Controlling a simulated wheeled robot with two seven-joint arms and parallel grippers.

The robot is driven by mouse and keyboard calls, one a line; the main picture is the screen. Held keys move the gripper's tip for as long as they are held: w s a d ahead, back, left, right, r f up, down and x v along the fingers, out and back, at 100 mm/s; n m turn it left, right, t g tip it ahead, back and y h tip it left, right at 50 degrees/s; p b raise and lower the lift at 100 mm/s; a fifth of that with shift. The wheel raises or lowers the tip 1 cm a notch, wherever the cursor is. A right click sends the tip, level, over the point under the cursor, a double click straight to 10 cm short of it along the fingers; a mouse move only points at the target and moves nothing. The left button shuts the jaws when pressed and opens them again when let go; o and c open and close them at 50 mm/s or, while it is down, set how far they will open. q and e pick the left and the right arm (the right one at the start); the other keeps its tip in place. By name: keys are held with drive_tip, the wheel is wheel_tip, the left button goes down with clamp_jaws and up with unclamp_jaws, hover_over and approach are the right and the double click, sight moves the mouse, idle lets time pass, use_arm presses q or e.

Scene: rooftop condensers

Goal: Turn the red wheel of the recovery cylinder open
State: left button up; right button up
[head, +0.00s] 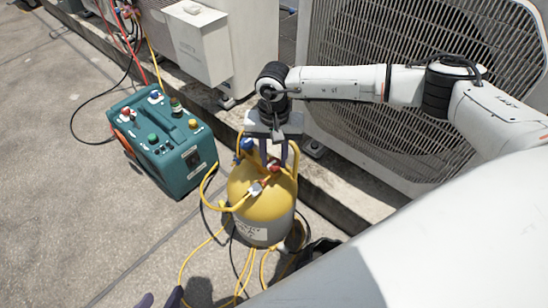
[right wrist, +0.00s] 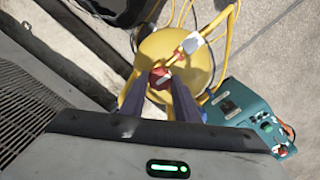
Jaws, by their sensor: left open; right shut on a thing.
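The recovery cylinder (head: 248,190), yellow on top and grey below, stands upright on the roof floor. Its red wheel (head: 275,169) is on top, beside a blue valve knob (head: 246,144). My right gripper (head: 279,160) comes down from above and is shut on the red wheel. In the right wrist view, the red wheel (right wrist: 160,79) sits between the two dark fingertips, over the yellow dome (right wrist: 192,68). The fingers partly cover the wheel in the head view. My left gripper (head: 160,300) shows only its open, empty fingertips at the bottom edge.
A teal recovery machine (head: 165,145) with coloured knobs stands left of the cylinder. Yellow hoses (head: 208,185) loop around the cylinder and across the floor. Condenser units (head: 400,85) and a concrete kerb (head: 345,195) lie behind.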

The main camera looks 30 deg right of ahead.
sight(274, 162)
use_arm(q)
drive_tip(key=shift+w+d+r, duration=0.1)
drive_tip(key=shift+w+r, duration=0.05)
drive_tip(key=shift+w, duration=0.05)
use_arm(e)
drive_tip(key=shift+n, duration=0.3)
drive_tip(key=o, duration=1)
use_arm(q)
drive_tip(key=shift+s, duration=0.1)
use_arm(e)
drive_tip(key=shift+o, duration=0.2)
use_arm(q)
drive_tip(key=p, duration=0.1)
drive_tip(key=a+r+t+p, duration=0.1)
drive_tip(key=shift+s+a+r+n+p, duration=0.2)
drive_tip(key=shift+s+r+n+p, duration=0.1)
drive_tip(key=shift+s+n, duration=0.1)
use_arm(e)
wheel_tip(274, 162, up, 10)
drive_tip(key=shift+r, duration=0.25)
